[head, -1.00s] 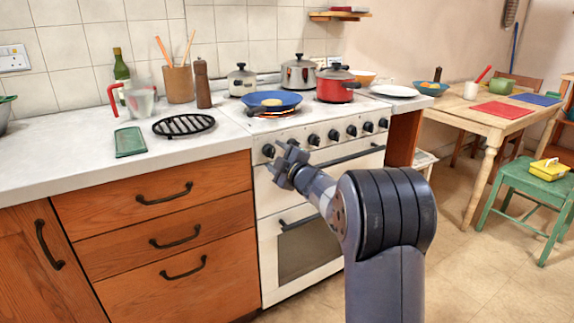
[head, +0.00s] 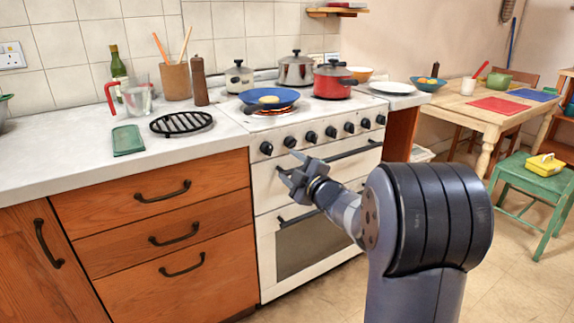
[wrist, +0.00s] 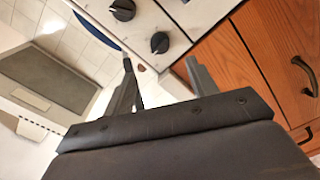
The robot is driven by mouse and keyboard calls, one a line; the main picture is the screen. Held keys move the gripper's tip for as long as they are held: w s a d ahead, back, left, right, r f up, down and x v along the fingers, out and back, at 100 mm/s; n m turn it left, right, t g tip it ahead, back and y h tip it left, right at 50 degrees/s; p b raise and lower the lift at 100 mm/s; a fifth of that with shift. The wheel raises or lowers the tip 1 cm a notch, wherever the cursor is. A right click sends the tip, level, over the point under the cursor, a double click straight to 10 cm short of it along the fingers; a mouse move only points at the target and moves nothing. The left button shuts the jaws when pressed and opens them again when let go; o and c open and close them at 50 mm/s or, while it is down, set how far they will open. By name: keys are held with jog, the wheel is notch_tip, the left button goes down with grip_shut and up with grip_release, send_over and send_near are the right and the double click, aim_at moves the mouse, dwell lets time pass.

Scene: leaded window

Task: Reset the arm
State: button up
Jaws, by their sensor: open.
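My gripper (head: 293,174) is in front of the white stove (head: 292,205), below the row of black knobs and near the oven handle. In the wrist view my gripper (wrist: 160,78) shows two grey fingers apart with nothing between them. It points toward the knobs and the orange wooden drawers (wrist: 290,50). Whether the fingers touch the stove cannot be told; I see no contact.
A black trivet (head: 181,123) and a green tray (head: 127,140) lie on the counter.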

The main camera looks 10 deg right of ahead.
aim_at(271, 151)
jog(key=b+x, duration=0.1)
jog(key=x, duration=0.9)
jog(key=shift+w+a, duration=0.15)
jog(key=shift+w, duration=0.25)
jog(key=shift+s, duration=0.1)
